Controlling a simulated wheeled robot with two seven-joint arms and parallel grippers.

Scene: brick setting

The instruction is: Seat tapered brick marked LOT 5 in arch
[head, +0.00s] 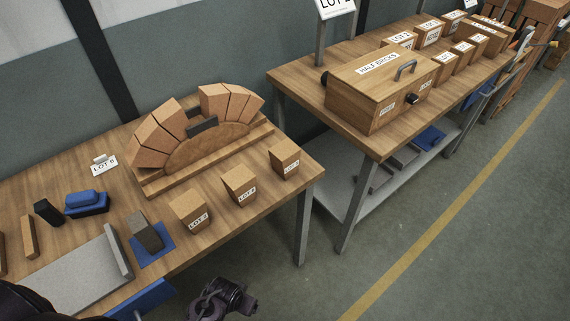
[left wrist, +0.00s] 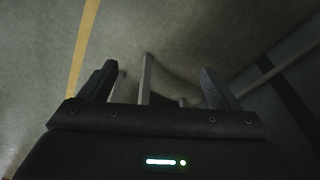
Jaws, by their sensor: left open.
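The brick arch (head: 150,143) stands on a wooden form (head: 210,146) on the near bench. A gap shows at its crown, with a dark grey block (head: 202,127) there. Three tapered bricks stand apart in a row at the front: left (head: 187,207), middle (head: 238,180) and right (head: 284,155). Their labels are small; the left seems to read LOT 2, and I cannot tell which reads LOT 5. A card (head: 104,165) seems to read LOT 5. My left gripper (left wrist: 158,69) is open and empty above the floor. A dark gripper part shows at the head view's bottom edge, arm unclear.
A second bench holds a HALF BRICKS box (head: 365,95) and several labelled boxes. Floor (head: 440,230) lies open at right.

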